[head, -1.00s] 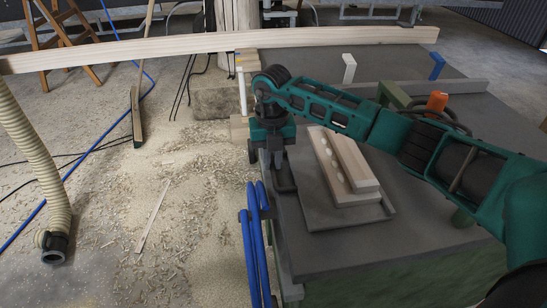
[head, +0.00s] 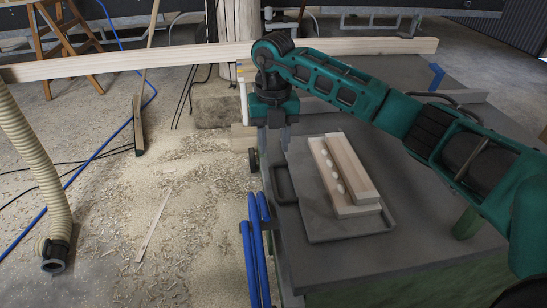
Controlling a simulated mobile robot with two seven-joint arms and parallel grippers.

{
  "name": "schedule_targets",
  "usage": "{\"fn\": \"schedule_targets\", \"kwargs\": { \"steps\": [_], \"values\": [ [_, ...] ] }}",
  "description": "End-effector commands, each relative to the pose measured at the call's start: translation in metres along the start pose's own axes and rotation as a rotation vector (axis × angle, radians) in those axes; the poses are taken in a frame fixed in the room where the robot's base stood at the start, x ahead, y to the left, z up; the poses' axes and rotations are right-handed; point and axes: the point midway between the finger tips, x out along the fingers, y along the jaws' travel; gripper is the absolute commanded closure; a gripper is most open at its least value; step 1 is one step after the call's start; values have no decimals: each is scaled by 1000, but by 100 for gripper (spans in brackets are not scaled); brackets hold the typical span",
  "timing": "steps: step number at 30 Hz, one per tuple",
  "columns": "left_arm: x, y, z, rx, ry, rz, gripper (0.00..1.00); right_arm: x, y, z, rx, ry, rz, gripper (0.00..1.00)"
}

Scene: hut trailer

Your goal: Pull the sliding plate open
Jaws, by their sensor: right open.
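The sliding plate (head: 320,228) is a thin dark grey plate lying on the grey machine table. A dark loop handle (head: 283,184) stands out from its left side, near the table's left edge. Light wooden pieces (head: 347,172) lie on the plate, one with a row of pale round spots. My right gripper (head: 278,143) points down beyond the handle, near the plate's far left corner. It is open, with nothing seen between its fingers, and looks apart from the handle. My left gripper is not in view.
A long wooden beam (head: 160,62) crosses behind the table. Blue pipes (head: 256,255) stand at the table's left side. A ribbed hose (head: 38,160) hangs at the far left. Wood chips cover the floor. The table front is clear.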

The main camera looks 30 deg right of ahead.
Motion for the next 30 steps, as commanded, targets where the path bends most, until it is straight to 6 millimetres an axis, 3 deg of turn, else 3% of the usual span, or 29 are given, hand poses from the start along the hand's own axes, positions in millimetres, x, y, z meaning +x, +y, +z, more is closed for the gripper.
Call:
{"fn": "schedule_targets", "kwargs": {
  "steps": [3, 9, 30],
  "values": [
    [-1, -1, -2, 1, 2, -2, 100, -23, 0, 0, 1, -3, 1, 60],
    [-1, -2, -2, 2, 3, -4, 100, -41, 0, 0, 1, -1, 0, 60],
    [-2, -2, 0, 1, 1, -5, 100, -43, 0, 0, 1, 0, 0, 60]
  ]
}}
